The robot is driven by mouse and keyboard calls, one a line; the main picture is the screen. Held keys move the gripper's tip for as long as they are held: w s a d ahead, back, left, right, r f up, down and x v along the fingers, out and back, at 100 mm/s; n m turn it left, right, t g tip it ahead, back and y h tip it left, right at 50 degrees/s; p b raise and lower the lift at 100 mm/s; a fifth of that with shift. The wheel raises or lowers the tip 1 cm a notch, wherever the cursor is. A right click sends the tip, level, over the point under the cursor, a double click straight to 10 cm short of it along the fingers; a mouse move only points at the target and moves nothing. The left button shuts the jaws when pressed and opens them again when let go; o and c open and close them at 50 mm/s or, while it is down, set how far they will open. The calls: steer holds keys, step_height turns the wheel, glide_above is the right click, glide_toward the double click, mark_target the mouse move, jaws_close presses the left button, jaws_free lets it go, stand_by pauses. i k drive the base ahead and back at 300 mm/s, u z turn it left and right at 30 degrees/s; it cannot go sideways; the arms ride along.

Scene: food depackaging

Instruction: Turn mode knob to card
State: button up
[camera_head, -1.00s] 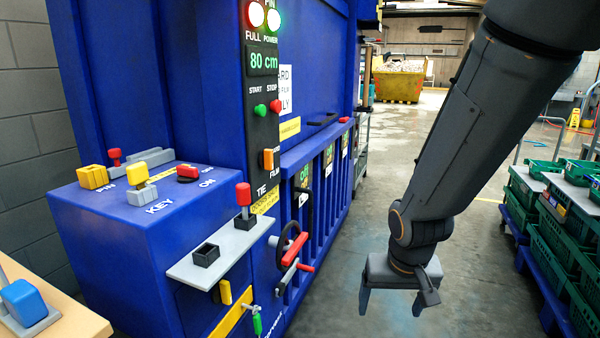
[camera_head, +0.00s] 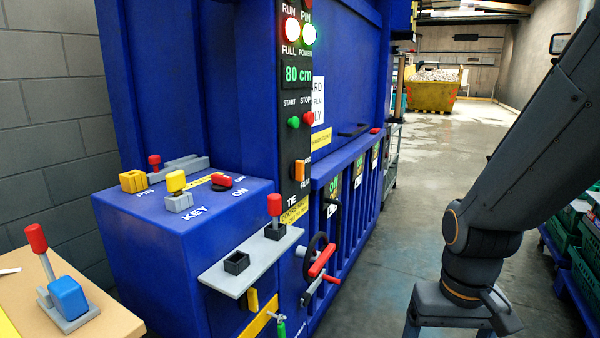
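The mode knob (camera_head: 300,170) is a small orange block on the black control strip of the blue machine. It looks upright, with a "FILM" label just below it; lettering above it is too small to read surely. My gripper (camera_head: 449,334) is at the bottom right, far from the knob, lower and to its right, over the floor. Its fingers are spread apart with nothing seen between them; their tips are cut off by the bottom edge.
The strip also holds green start (camera_head: 293,122) and red stop (camera_head: 308,118) buttons. Below, a grey shelf (camera_head: 250,262) with a red-topped lever (camera_head: 274,205) and a red-handled wheel (camera_head: 322,262) stick out. Green crates (camera_head: 592,240) stand at right. The aisle floor between is clear.

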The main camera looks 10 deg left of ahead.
mark_target(296, 170)
steer(key=z, duration=0.05)
steer(key=k, duration=0.6)
steer(key=z, duration=0.45)
steer(key=i, duration=1.45)
steer(key=u, duration=0.5)
